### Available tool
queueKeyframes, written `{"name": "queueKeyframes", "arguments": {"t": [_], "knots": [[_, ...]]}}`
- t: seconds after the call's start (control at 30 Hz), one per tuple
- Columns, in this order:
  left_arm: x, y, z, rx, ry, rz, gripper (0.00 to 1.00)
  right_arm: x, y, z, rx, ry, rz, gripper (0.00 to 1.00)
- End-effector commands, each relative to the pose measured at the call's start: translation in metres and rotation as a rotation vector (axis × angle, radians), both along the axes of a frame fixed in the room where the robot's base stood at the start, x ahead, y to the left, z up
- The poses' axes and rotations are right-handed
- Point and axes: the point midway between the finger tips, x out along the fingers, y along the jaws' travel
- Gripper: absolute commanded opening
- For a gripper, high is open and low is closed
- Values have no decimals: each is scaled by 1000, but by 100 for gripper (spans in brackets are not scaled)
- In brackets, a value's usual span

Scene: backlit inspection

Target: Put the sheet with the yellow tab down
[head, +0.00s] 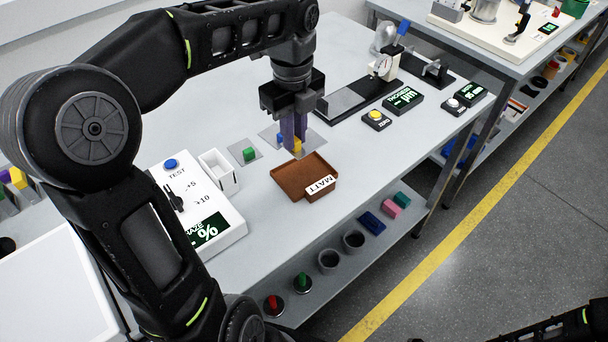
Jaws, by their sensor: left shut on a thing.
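My left gripper (294,140) points straight down and is shut on the yellow tab (297,146) of a sheet. The sheet itself is hard to make out; a pale, thin sheet (316,142) shows around the fingertips, and I cannot tell whether it is the held one. A blue tab (280,138) shows just left of the fingers, partly hidden by them. A sheet with a green tab (249,154) lies on the table further left. The brown tray labelled MATT (290,182) is just in front of the gripper. My right gripper is not in view.
A white TEST instrument (228,228) and a small white open box (219,172) stand left of the tray. A gauge stand (385,62), a THICKNESS display (403,99) and a yellow-button box (376,119) stand at the right. Bare table (345,150) lies right of the tray.

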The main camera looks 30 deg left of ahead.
Motion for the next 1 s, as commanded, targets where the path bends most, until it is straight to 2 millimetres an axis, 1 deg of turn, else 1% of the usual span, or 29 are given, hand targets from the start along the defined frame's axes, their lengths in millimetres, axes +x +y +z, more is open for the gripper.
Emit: {"name": "queueKeyframes", "arguments": {"t": [0.13, 0.23, 0.37, 0.5, 0.6, 0.9, 1.0], "knots": [[0, 0, 0, 0, 0, 1, 0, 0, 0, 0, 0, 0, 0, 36], [0, 0, -7, 0, 3, 2, 0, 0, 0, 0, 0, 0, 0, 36], [-1, 0, -27, -1, 4, 2, 0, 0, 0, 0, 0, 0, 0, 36], [-1, 0, -52, 0, 5, 1, 0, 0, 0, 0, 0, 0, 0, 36], [0, 0, -61, 1, 2, 2, 0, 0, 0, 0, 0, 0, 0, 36], [0, 0, -63, 0, 0, 3, 0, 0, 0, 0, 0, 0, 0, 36], [0, 0, -71, 0, 3, 3, 0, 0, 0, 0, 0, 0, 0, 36]]}}
